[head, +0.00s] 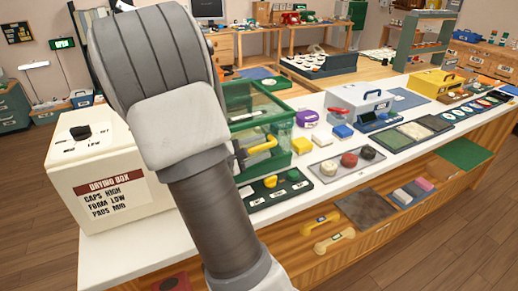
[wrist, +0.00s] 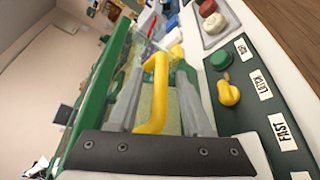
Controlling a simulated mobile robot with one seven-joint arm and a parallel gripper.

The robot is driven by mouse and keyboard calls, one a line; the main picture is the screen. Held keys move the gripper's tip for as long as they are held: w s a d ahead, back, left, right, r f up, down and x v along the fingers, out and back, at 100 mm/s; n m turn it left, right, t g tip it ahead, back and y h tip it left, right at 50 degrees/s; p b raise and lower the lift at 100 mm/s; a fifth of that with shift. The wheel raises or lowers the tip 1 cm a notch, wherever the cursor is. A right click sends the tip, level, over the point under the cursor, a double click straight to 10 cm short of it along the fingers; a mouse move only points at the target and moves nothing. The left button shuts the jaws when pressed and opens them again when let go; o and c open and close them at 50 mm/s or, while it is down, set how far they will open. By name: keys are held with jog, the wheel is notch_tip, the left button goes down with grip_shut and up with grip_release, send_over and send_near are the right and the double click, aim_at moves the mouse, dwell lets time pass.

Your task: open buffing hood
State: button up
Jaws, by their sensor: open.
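The buffing hood (head: 282,103) is a clear box with a green frame, standing on the white counter behind my arm in the head view. Its yellow handle (head: 260,147) is on the front; it also shows in the wrist view (wrist: 154,92). The hood's green frame (wrist: 97,95) runs along the left there. My gripper (wrist: 163,62) is open, with one grey finger on each side of the yellow handle. I cannot tell whether either finger touches it. A dark green panel (wrist: 238,125) with a green button, a yellow knob and labels lies beside the hood. My arm hides the hood's left part.
A cream drying box (head: 100,170) stands left of my arm.

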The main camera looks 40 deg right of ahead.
grip_shut()
dwell(1.4)
